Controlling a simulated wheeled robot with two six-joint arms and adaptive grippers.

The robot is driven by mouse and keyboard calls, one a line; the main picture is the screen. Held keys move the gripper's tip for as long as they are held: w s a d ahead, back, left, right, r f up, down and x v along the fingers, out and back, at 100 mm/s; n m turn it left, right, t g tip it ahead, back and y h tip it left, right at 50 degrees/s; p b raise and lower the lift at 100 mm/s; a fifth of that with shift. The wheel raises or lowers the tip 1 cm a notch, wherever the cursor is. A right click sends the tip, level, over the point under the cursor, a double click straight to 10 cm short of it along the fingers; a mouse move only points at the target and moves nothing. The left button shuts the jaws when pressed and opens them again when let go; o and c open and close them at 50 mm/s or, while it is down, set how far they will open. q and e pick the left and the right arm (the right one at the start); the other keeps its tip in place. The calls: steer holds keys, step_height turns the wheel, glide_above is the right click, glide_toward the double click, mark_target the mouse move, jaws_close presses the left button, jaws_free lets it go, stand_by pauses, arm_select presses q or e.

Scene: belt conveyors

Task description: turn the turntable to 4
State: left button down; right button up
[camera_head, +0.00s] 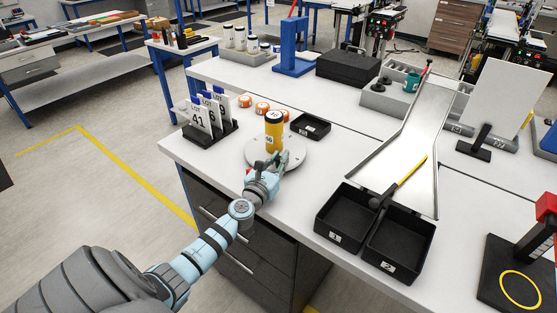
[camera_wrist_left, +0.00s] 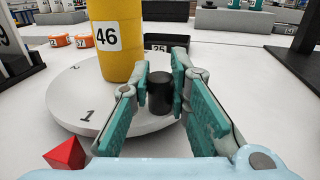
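The turntable (camera_head: 253,155) is a round light disc on the white table, with a yellow-orange container marked 46 (camera_wrist_left: 116,40) standing on it. In the left wrist view the disc (camera_wrist_left: 70,95) shows the numerals 1 and 2 on its rim. A red pyramid-shaped marker (camera_wrist_left: 65,154) sits beside the rim, with the 1 nearest it. My left gripper (camera_wrist_left: 164,88) has its green-padded fingers on both sides of an upright black knob (camera_wrist_left: 160,94) at the disc's edge, with no clear gap. The 4 is not visible. My right gripper is out of view.
A numbered card stand (camera_head: 210,131) is left of the turntable, with orange rolls (camera_head: 262,107) behind. A small black tray (camera_head: 310,126) is close behind right. Two black bins (camera_head: 345,225) and a metal chute (camera_head: 412,135) stand to the right.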

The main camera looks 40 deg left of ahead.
mark_target(290, 165)
arm_select(q)
steer(key=shift+w+d+r+n+y+p, duration=0.1)
steer(key=shift+w+d+n+y+p, duration=0.05)
steer(key=shift+n+y+p, duration=0.2)
steer(key=shift+w+d+r+n+g+y, duration=0.1)
steer(key=shift+w+d+n+g+y, duration=0.15)
steer(key=shift+y, duration=0.2)
steer(key=shift+w+d+n+g+y, duration=0.1)
steer(key=shift+n+g+y, duration=0.05)
steer(key=shift+n+y, duration=0.2)
steer(key=y, duration=0.1)
steer(key=w+n+g+y+b, duration=0.1)
steer(key=w+n+y, duration=0.1)
steer(key=shift+d+f+n+g+y, duration=0.25)
steer(key=shift+d+f+g+y, duration=0.1)
steer(key=shift+d+g, duration=0.05)
steer(key=shift+d+g+y+b, duration=0.1)
steer(key=shift+g+y+b, duration=0.2)
steer(key=shift+r, duration=0.15)
steer(key=c, duration=1.5)
jaws_free()
